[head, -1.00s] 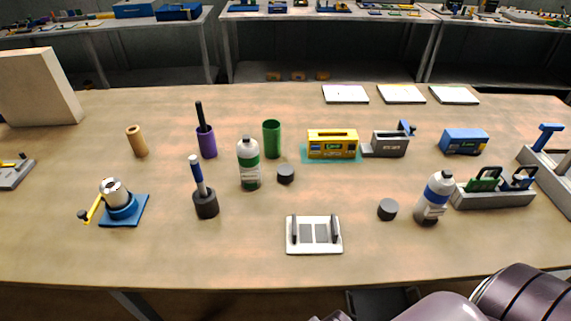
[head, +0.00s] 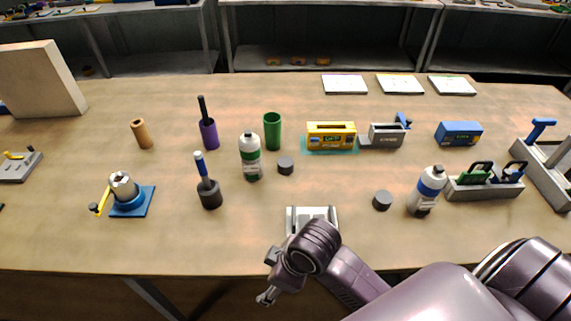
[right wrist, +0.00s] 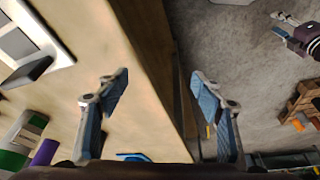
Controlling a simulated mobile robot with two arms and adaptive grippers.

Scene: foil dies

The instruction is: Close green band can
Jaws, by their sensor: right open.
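The can with the green band (head: 251,156) stands upright left of centre on the table, white with a grey top; I see no dark cap on it. A dark round cap (head: 286,166) lies just right of it. A second dark cap (head: 382,201) lies beside the blue-band can (head: 427,190). My right gripper (head: 267,296) hangs at the front table edge, well short of the green-band can. Its two fingers are apart and empty in the right wrist view (right wrist: 160,92). What looks like my left gripper (right wrist: 281,18) shows small at the upper right there, its opening unclear.
A white fixture (head: 312,214) lies partly behind my right arm. A dark holder (head: 209,196), purple holder (head: 208,134) and green cup (head: 272,131) stand around the green-band can. A yellow box (head: 331,136) is behind right. The table between cap and fixture is clear.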

